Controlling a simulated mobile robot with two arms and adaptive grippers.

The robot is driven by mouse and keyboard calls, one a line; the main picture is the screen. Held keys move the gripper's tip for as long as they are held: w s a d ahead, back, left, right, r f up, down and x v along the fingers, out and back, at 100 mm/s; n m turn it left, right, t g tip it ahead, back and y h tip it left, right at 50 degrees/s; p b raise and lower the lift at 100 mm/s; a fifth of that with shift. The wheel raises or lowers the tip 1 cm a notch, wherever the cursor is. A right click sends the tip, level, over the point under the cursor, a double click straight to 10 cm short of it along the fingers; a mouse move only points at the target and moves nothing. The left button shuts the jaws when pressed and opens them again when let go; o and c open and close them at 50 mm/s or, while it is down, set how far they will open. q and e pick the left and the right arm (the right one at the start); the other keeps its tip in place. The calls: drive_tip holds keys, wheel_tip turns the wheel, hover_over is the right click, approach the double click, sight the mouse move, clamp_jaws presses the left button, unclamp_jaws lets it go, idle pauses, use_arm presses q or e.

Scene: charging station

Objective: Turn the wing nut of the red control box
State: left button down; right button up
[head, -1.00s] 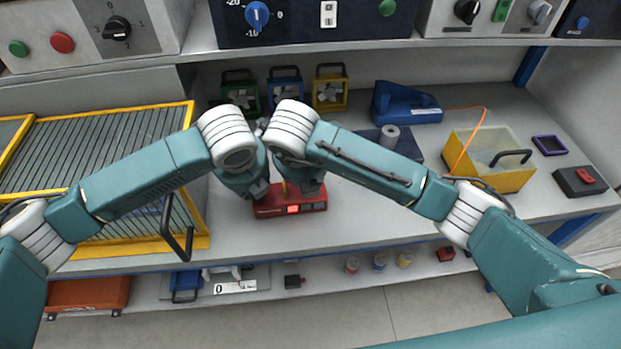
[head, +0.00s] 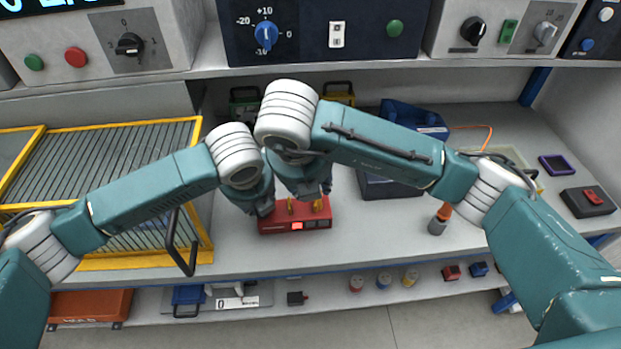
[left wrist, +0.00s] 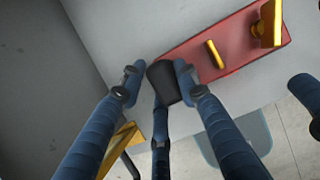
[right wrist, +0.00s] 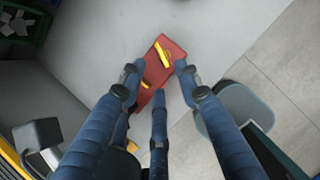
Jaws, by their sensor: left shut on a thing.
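The red control box (head: 275,229) lies on the bench with a lit red square on its front. Two yellow raised parts stand on its top: a slim bar (left wrist: 214,54) and a broader winged piece (left wrist: 268,28), which looks like the wing nut. My left gripper (head: 264,208) is at the box's left end. In the left wrist view its fingers (left wrist: 160,75) are closed around a black block (left wrist: 163,84) at that end. My right gripper (head: 315,197) is above the right part of the box. Its fingers (right wrist: 158,72) are spread, with the box beneath and no grip visible.
A yellow-framed rack (head: 205,250) with a black handle stands left of the box. The bench front between is clear. A lower shelf holds small items.

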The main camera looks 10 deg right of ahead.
drive_tip(key=shift+v, duration=1.4)
drive_tip(key=g+y, duration=0.2)
drive_tip(key=g, duration=0.2)
hover_over(318, 201)
drive_tip(key=f, duration=1.1)
drive_tip(key=shift+w+a+f, duration=0.2)
drive_tip(key=shift+w+a, duration=0.05)
drive_tip(key=shift+w, duration=0.05)
clamp_jaws()
